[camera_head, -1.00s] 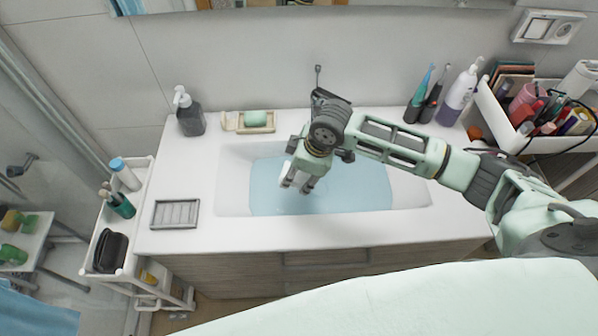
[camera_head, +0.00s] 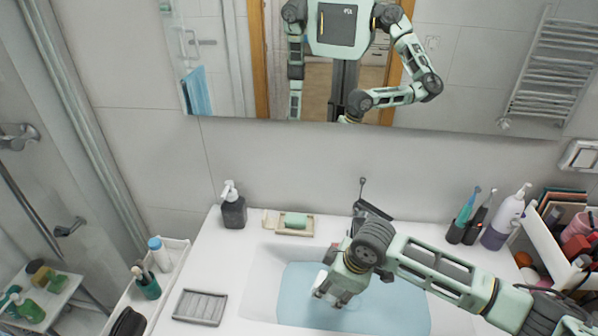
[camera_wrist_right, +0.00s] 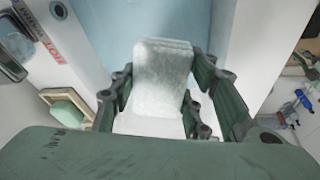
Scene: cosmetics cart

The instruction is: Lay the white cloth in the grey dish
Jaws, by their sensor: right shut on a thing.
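The white cloth (camera_wrist_right: 163,65) is a folded, slightly textured strip between the fingers of my right gripper (camera_wrist_right: 155,108) in the wrist view. In the head view my right gripper (camera_head: 333,290) points down over the left part of the basin, shut on the cloth; little of the cloth can be made out there. The grey dish (camera_head: 200,307) is a shallow, ribbed rectangular tray on the counter, left of the basin and apart from the gripper. It looks empty. My left gripper is not in view.
A blue-bottomed basin (camera_head: 305,312) is set in the white counter (camera_head: 232,262). A dark soap bottle (camera_head: 233,207) and a green soap (camera_head: 296,219) on its tray stand at the back. Toothbrush cups (camera_head: 458,230) are at right. The counter around the dish is clear.

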